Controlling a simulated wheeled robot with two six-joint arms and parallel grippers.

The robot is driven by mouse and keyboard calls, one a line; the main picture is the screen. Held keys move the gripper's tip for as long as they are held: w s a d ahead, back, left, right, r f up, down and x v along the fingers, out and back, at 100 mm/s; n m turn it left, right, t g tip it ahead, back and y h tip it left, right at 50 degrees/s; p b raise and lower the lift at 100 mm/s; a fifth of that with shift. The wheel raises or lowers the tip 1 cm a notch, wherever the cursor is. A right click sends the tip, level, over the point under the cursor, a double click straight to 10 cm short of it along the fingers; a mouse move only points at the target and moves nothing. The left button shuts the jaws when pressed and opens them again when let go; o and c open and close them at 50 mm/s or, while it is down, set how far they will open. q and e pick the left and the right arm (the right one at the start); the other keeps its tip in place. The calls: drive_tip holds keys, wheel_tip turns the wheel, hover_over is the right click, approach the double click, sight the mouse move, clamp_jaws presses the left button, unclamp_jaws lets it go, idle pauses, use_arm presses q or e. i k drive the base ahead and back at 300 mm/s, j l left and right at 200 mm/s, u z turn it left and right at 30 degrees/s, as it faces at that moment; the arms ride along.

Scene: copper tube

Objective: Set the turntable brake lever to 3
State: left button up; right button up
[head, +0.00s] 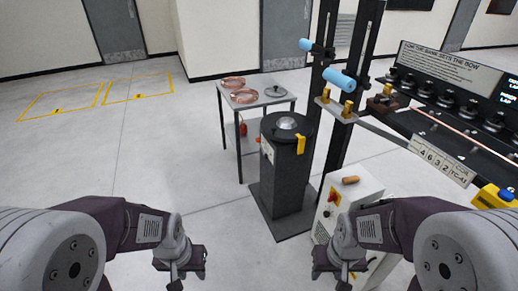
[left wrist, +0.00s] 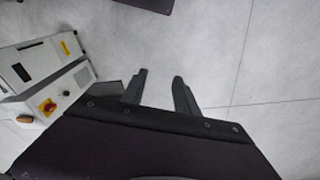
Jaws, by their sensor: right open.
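The turntable (head: 283,170) appears to be the black pedestal with a round dark top and a silver hub, standing on a dark floor plate. A yellow lever-like part (head: 300,144) sits at the right of its top rim; I take it for the brake lever. Its setting and any numbers are too small to read. My left gripper (head: 178,278) is low at the front left, well short of the pedestal. In the left wrist view its fingers (left wrist: 160,90) are apart with only floor between them. My right gripper (head: 344,280) is open and empty in front of the white cabinet.
A side table (head: 256,101) with copper coils (head: 243,96) stands behind the pedestal. A white cabinet (head: 350,200) with a red knob stands right of it. A black frame with blue rollers (head: 340,80) and a long bench (head: 450,125) fill the right. The left floor is clear.

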sight(258, 140)
drive_tip(key=i+l, duration=0.1)
drive_tip(key=i, duration=0.6)
drive_tip(key=i+u, duration=0.1)
drive_tip(key=i, duration=0.65)
drive_tip(key=i+l, duration=0.2)
drive_tip(key=i, duration=0.5)
